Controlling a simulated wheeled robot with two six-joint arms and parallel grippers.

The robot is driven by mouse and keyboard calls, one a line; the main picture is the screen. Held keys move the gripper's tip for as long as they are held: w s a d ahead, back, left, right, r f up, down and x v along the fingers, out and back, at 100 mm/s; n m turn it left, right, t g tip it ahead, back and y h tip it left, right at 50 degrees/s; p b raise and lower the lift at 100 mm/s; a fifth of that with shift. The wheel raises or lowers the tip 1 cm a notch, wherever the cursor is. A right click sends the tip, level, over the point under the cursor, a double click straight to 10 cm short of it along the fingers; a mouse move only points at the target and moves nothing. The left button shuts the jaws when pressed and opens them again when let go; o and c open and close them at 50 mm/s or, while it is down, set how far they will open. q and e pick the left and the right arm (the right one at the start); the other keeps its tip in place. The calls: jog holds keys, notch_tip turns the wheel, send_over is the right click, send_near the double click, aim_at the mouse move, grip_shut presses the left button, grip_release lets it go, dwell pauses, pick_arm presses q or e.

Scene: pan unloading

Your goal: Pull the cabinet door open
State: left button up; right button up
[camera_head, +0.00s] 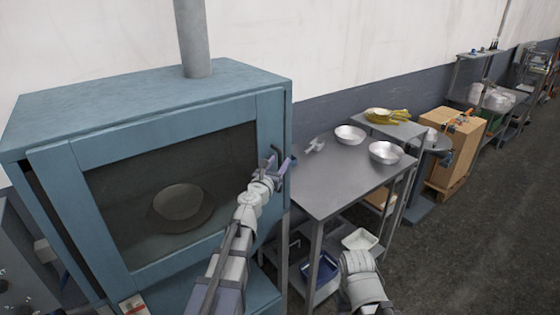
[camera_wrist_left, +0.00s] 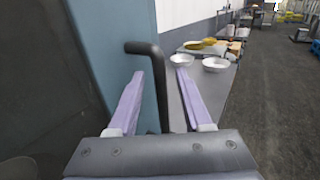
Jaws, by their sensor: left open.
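The blue cabinet (camera_head: 150,92) stands at the left in the head view. Its door (camera_head: 268,125) has a dark window, with a pan (camera_head: 180,203) visible behind it, and looks shut. The dark door handle (camera_head: 275,158) is at the door's right edge. My left gripper (camera_head: 280,172) is at the handle. In the left wrist view, the black handle (camera_wrist_left: 158,85) stands between the two open purple fingers of my left gripper (camera_wrist_left: 160,90), with a gap on each side. The fingers are not closed on it. My right arm shows at the bottom right, but its fingers are not visible.
A metal table (camera_head: 335,185) with metal bowls (camera_head: 386,152) stands right of the cabinet. White and blue trays (camera_head: 360,240) are on its lower shelf. A cardboard box (camera_head: 452,150) stands farther back. The floor (camera_head: 480,240) at right is clear.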

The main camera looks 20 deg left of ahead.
pick_arm(q)
jog(key=shift+w, duration=0.95)
jog(key=shift+c, duration=0.2)
grip_shut()
dwell(0.5)
